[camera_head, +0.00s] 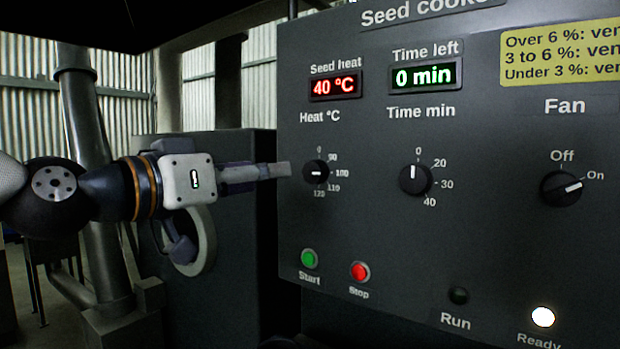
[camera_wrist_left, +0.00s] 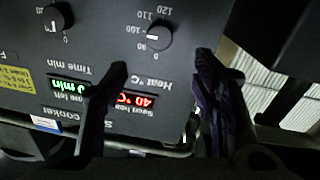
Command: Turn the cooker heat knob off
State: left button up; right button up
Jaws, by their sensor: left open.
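The heat knob (camera_head: 316,173) is a small black dial on the dark seed cooker panel, under the red "40 °C" display (camera_head: 334,87). Its white mark lies level, seemingly toward the 100 side; the 0 is at the top of its scale. My left gripper (camera_head: 286,170) points at the panel from the left, its tips just left of the knob in the head view. In the left wrist view the picture is upside down, and the open fingers (camera_wrist_left: 162,64) stand apart with the heat knob (camera_wrist_left: 158,36) beyond the gap. Nothing is between them. My right gripper is not in view.
The time knob (camera_head: 415,180) points to 0, beside the fan knob (camera_head: 562,188), which points to On. Green start (camera_head: 309,259) and red stop (camera_head: 359,271) buttons sit below. The ready lamp (camera_head: 543,317) is lit; the run lamp (camera_head: 458,296) is dark.

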aim_at(310, 172)
pick_arm(q)
jog(key=x, duration=1)
jog(key=shift+w+d+f+b, duration=0.2)
jog(key=shift+d+f+b, duration=0.05)
jog(key=shift+b, duration=0.15)
jog(key=c, duration=1.2)
